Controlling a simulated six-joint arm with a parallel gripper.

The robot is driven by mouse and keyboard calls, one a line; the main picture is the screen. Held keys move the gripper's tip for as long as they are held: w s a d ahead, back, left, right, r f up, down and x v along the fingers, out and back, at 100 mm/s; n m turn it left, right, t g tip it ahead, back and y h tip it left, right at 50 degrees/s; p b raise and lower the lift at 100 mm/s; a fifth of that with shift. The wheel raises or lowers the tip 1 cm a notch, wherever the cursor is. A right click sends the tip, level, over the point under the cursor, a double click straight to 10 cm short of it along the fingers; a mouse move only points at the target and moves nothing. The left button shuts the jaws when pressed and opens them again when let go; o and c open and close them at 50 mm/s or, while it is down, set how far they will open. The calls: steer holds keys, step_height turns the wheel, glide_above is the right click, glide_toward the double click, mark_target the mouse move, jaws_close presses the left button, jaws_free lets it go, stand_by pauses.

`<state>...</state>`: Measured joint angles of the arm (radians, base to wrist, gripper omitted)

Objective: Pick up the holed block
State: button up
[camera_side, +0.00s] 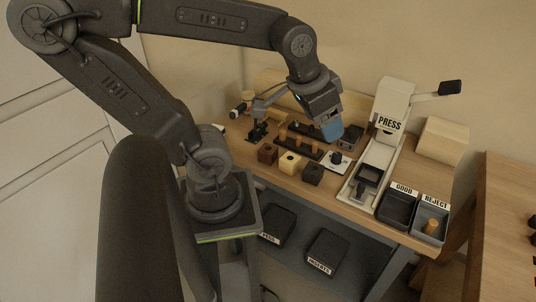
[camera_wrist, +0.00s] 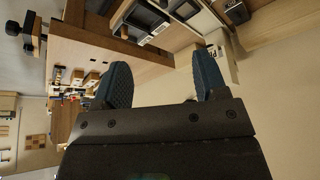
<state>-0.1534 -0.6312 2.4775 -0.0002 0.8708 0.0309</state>
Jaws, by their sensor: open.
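Three small blocks stand in a row near the bench's front edge in the side view: a dark brown block (camera_side: 267,153), a pale wood block (camera_side: 289,162) and a dark grey block (camera_side: 313,173). Each seems to have a dark hole in its top. My gripper (camera_side: 328,133) hangs above and behind them, over the back of the bench, apart from them. In the wrist view my gripper (camera_wrist: 160,60) shows two blue fingers spread apart with nothing between them. I cannot make out the blocks clearly in the wrist view.
A rack with wooden pegs (camera_side: 300,143) stands behind the blocks. The press (camera_side: 389,125) is to their right. The GOOD tray (camera_side: 397,208) and REJECT tray (camera_side: 430,222) sit at the right end; a peg stands in REJECT. Two dark bins (camera_side: 327,250) are below the bench.

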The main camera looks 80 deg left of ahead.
steer(key=w+a+f+n+g, duration=0.2)
steer(key=a+f+n+g, duration=0.3)
steer(key=a, duration=0.7)
steer(key=n, duration=0.3)
glide_above(268, 153)
steer(key=w+a, duration=0.1)
steer(key=a, duration=0.1)
step_height(268, 153, down, 9)
steer(key=shift+n+h, duration=0.3)
steer(key=shift+h, duration=0.1)
steer(key=f, duration=0.8)
steer(key=shift+s+a+f, duration=0.1)
steer(key=shift+a+f, duration=0.05)
steer(key=shift+a, duration=0.1)
steer(key=shift+s+d+f, duration=0.1)
steer(key=shift+f, duration=1.4)
steer(key=shift+s+f, duration=0.1)
steer(key=shift+f, duration=1.35)
steer(key=shift+c, duration=0.3)
steer(key=c, duration=0.6)
